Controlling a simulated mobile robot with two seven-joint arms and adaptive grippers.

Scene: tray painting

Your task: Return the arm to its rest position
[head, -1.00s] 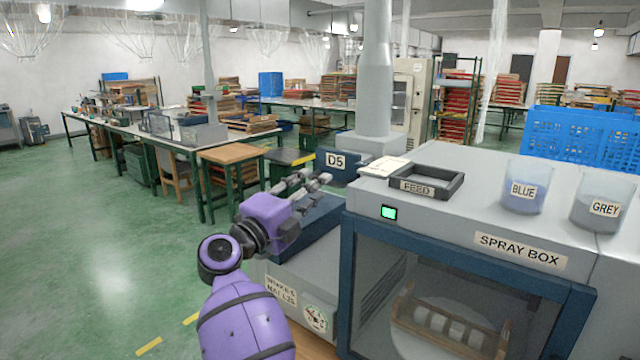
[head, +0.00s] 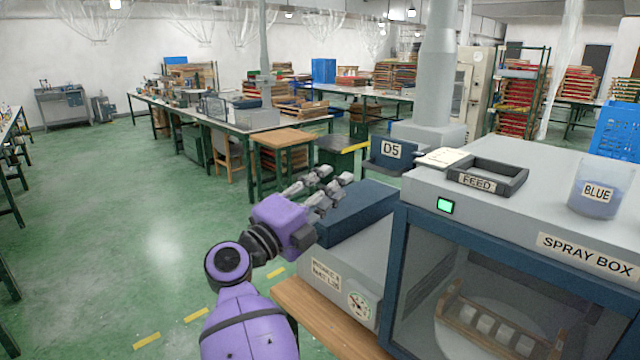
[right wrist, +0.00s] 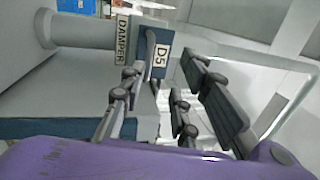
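My right gripper (head: 330,187) and its purple arm are in the lower middle of the head view. It is raised left of the spray box (head: 470,215), above the grey unit with the gauge. Its fingers are spread, with nothing between them. In the right wrist view the fingers (right wrist: 165,95) stand apart, and the blue D5 plate (right wrist: 158,62) and the DAMPER label show beyond them. The D5 plate also shows in the head view (head: 375,152), behind the fingertips and apart from them. My left gripper is not in view.
A FEED tray (head: 513,188) and a BLUE cup (head: 597,190) stand on the spray box. A rack with pale pieces (head: 490,325) is behind its front window. A wooden surface (head: 315,318) lies below the grey unit. Open green floor (head: 130,240) is at left.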

